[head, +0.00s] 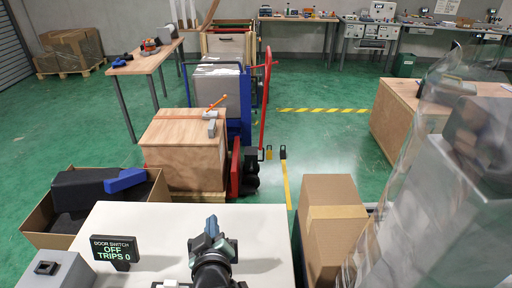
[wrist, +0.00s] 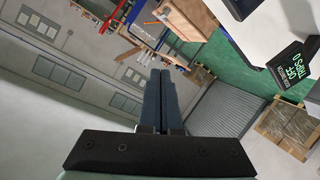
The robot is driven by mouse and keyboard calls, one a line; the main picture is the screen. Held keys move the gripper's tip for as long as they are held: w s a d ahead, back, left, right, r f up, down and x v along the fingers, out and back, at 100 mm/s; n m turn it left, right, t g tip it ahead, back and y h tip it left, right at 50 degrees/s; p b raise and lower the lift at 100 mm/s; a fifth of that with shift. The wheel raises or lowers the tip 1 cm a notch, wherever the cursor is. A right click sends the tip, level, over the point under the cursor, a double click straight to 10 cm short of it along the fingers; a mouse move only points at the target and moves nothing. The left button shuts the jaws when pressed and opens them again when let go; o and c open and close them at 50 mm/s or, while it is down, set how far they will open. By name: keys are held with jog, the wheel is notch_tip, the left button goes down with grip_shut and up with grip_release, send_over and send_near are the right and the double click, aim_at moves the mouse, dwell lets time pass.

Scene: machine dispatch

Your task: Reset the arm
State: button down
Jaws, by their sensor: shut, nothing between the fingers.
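My gripper (head: 211,226) shows at the bottom middle of the head view, above the white table top (head: 150,225). Its blue-grey fingers point away from me. In the wrist view my gripper (wrist: 161,75) has its two fingers side by side, shut with nothing between them. The wrist view is tilted and looks out over the room. The arm behind the gripper is mostly hidden below the picture's edge.
A door switch sign (head: 114,250) reading "OFF, TRIPS 0" and a grey box (head: 55,270) stand at front left. An open carton (head: 40,222) is left of the table. A closed carton (head: 331,230) and a clear plastic sheet (head: 420,190) are at right. A wooden crate (head: 185,160) stands beyond.

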jog(key=d+r+m+t+b, duration=0.1)
jog(key=d+r+m+t, duration=0.15)
jog(key=r, duration=1.05)
jog(key=d+r+m+t+b, duration=0.15)
jog(key=r+t, duration=0.25)
jog(key=r, duration=0.9)
jog(key=s+d+r+m+t+h+b, duration=0.1)
jog(key=s+d+r+m+t, duration=0.1)
jog(key=s+r, duration=0.6)
jog(key=s+d+r+m+t+h, duration=0.1)
jog(key=s+d+r+t, duration=0.3)
jog(key=s+r, duration=0.4)
notch_tip(320, 180, up, 6)
jog(key=shift+d+r+m+t+b, duration=0.15)
jog(key=shift+r+m+t+b, duration=0.1)
jog(key=shift+m+t+b, duration=0.25)
